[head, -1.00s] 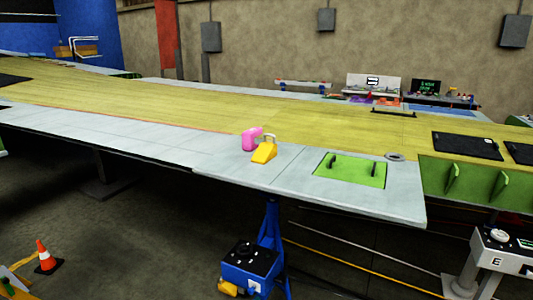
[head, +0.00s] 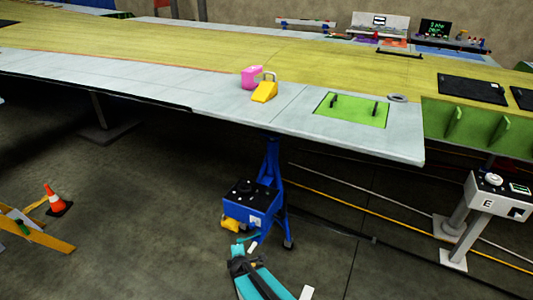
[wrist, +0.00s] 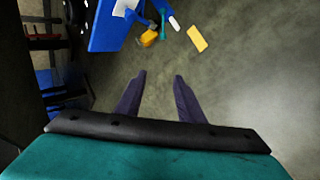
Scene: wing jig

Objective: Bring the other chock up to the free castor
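A yellow wedge chock with a grey handle (head: 264,93) rests on the grey front edge of the wing, beside a pink object. The blue stand (head: 250,206) stands on the floor below the wing. A second yellow chock (head: 230,225) lies against its left foot; it also shows in the wrist view (wrist: 149,38). A dark castor (head: 288,243) at the stand's right leg has no chock visible beside it. My gripper (wrist: 160,74) is open, with bare floor between its dark fingers. It points down, on the near side of the stand.
The pink object (head: 251,77) sits behind the wing chock. A green panel with two handles (head: 352,110) lies to its right. An orange cone (head: 57,202) stands at left, a grey pedestal console (head: 497,196) at right. A yellow flat piece (wrist: 197,38) lies on open floor.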

